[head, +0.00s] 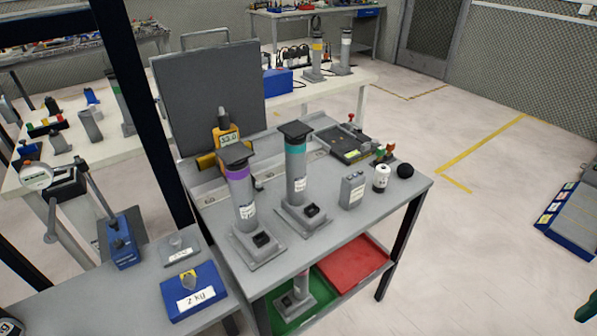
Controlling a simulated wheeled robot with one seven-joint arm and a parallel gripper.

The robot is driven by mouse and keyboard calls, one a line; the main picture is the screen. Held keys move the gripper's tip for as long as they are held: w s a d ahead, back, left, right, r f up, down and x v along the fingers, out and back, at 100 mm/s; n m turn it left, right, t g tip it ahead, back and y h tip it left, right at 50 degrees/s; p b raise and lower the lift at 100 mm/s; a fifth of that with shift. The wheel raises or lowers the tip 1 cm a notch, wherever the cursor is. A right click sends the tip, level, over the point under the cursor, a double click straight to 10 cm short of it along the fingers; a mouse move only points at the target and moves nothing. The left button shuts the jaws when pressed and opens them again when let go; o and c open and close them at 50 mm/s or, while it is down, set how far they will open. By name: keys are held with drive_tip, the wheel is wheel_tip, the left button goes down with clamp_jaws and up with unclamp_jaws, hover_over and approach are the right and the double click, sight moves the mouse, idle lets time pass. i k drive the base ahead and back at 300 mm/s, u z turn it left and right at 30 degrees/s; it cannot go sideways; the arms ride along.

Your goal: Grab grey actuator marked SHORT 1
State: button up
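Two grey column-shaped actuators stand upright on the grey table. One has a purple band (240,200) and a white label. The taller-looking one to its right has a teal band (296,180) and a white label. Both have square grey bases and dark flat tops. A smaller grey upright piece with a pinkish band (297,290) stands on the lower shelf, partly hidden by the tabletop. The label writing is too small to read, so I cannot tell which is SHORT 1. My gripper is not in view.
The grey table (350,226) also holds a yellow meter (227,135), a grey box (352,190), a white bottle (381,178) and a black ball (405,171). A blue 2 kg weight (192,292) sits left.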

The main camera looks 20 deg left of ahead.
sight(305, 216)
drive_tip(key=u, duration=0.75)
drive_tip(key=k, duration=1.35)
drive_tip(key=z, duration=0.3)
drive_tip(key=i, duration=1)
drive_tip(key=u, duration=0.05)
